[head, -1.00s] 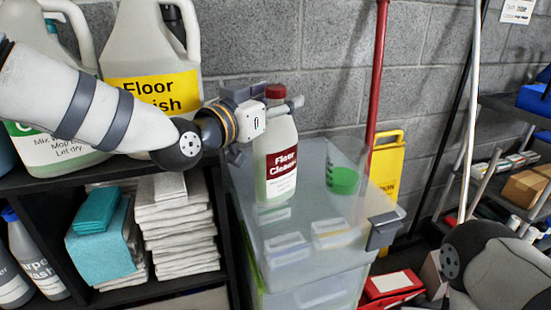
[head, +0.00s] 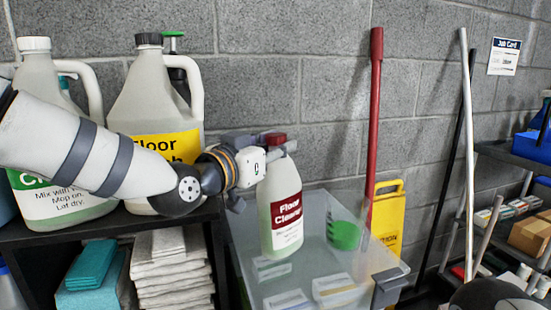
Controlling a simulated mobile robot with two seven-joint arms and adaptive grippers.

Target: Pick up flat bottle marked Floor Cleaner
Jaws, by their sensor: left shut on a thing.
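The flat bottle marked Floor Cleaner (head: 281,215) is pale and translucent, with a dark red label and a red cap. It is tilted slightly, over the clear plastic bin's lid (head: 381,268). I cannot tell whether its base touches the lid. My left gripper (head: 277,152) comes in from the left and is shut on the bottle's neck, just below the cap. The gripper hides part of the neck and shoulder. My right gripper is out of view; only a dark part of my right arm shows at the bottom right.
Two large jugs, including a yellow-labelled one (head: 130,98), stand on the dark shelf at left, behind my left arm. A green cup (head: 343,235) is behind the bottle's right side. A red pole (head: 375,120) and yellow sign (head: 389,217) stand right of it.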

